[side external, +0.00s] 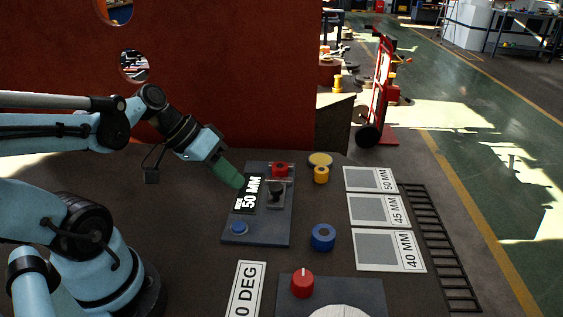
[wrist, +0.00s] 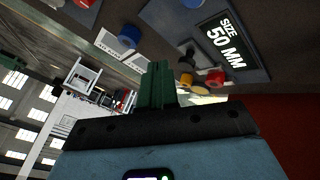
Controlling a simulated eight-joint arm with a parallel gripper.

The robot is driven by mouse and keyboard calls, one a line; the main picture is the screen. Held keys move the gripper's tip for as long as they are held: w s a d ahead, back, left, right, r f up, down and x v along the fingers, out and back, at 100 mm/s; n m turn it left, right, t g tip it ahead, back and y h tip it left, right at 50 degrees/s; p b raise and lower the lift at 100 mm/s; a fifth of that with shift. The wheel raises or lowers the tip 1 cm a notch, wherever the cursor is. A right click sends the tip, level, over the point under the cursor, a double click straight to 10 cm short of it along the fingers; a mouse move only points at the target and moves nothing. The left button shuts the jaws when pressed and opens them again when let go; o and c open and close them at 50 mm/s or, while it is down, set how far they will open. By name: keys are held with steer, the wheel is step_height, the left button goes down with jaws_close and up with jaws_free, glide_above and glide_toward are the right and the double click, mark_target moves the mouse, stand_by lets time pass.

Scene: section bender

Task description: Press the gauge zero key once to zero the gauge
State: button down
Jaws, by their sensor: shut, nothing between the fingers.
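A grey panel (side external: 268,228) on the bench carries a black display (side external: 250,193) reading "SIZE 50 MM", a blue button (side external: 239,227), a red button (side external: 280,169) and a black knob (side external: 276,190). No label shows which is the gauge zero key. My gripper (side external: 242,183) is shut and empty, its green fingers angled down beside the display's upper left edge; whether they touch anything cannot be told. In the wrist view the shut fingers (wrist: 157,68) point away from the camera, with the display (wrist: 222,42) to their right and the red button (wrist: 215,78) near it.
A blue ring (side external: 322,237), a yellow ring (side external: 321,174) and a yellow disc (side external: 320,159) stand right of the panel. Size cards (side external: 388,249) lie beyond. A red knob (side external: 302,283) on a second panel (side external: 368,290) is at the front. A red wall (side external: 230,80) rises behind.

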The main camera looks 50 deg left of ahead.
steer(key=shift+f, duration=0.15)
glide_toward(237, 225)
steer(key=shift+w+d+f, duration=0.55)
steer(key=shift+w, duration=0.25)
steer(key=shift+w+d+f, duration=0.55)
steer(key=shift+w+f, duration=0.05)
steer(key=shift+w, duration=0.2)
steer(key=shift+w+d+f, duration=0.55)
steer(key=shift+w, duration=0.25)
steer(key=shift+f, duration=0.1)
stand_by(0.7)
steer(key=shift+f, duration=0.3)
steer(key=shift+r, duration=0.1)
stand_by(0.3)
steer(key=shift+r, duration=0.3)
steer(key=shift+r, duration=0.1)
steer(key=shift+r, duration=2.4)
